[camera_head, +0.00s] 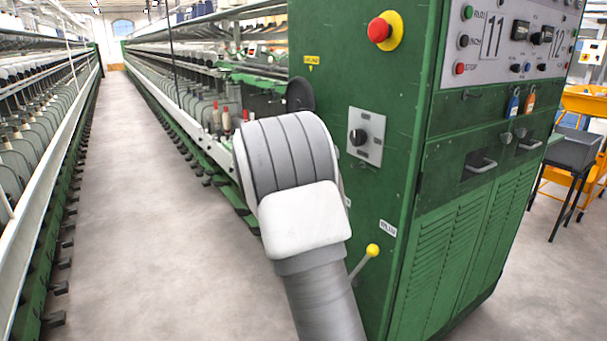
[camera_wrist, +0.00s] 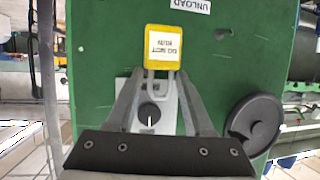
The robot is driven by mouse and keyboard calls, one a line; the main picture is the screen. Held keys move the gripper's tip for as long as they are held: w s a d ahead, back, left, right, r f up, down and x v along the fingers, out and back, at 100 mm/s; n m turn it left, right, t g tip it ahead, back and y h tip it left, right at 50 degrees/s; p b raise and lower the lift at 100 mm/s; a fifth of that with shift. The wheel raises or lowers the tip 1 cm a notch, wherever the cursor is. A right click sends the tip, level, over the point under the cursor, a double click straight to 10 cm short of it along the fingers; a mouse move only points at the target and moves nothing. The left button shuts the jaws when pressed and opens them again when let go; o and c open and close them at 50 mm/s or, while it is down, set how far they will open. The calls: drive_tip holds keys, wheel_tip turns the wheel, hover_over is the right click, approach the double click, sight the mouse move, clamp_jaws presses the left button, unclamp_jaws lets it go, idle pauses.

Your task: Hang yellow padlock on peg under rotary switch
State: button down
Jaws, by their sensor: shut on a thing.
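The yellow padlock (camera_wrist: 163,45) shows in the wrist view with a white label whose text is upside down. My gripper (camera_wrist: 162,76) is shut on its shackle, and the padlock's body lies beyond the fingertips. The rotary switch (camera_head: 357,137) is a black knob on a grey plate on the green cabinet's side; it also shows between my fingers in the wrist view (camera_wrist: 150,114). A small dark round thing (camera_wrist: 220,34) on the green panel may be the peg, but I cannot tell. In the head view my arm hides the gripper and padlock.
The green cabinet (camera_head: 400,185) carries a red emergency button (camera_head: 379,30), a yellow-knobbed lever (camera_head: 372,250) and a black handwheel (camera_wrist: 254,123). Blue (camera_head: 514,103) and orange (camera_head: 529,99) padlocks hang on its front. The aisle floor (camera_head: 150,220) at left is clear.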

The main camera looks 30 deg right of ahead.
drive_tip(key=d+p, duration=0.2)
drive_tip(key=d, duration=0.1)
drive_tip(key=d+p, duration=0.2)
drive_tip(key=d, duration=0.1)
drive_tip(key=d+f+p, duration=0.1)
drive_tip(key=d+p, duration=0.1)
drive_tip(key=d, duration=0.1)
drive_tip(key=shift+w+p, duration=0.3)
drive_tip(key=shift+p, duration=0.1)
drive_tip(key=shift+d+f+b, duration=0.4)
drive_tip(key=shift+d+b, duration=0.05)
drive_tip(key=shift+b, duration=0.8)
drive_tip(key=shift+b, duration=0.5)
drive_tip(key=shift+c, duration=1)
unclamp_jaws()
drive_tip(key=b+v, duration=0.1)
drive_tip(key=v, duration=1.6)
drive_tip(key=shift+a, duration=0.15)
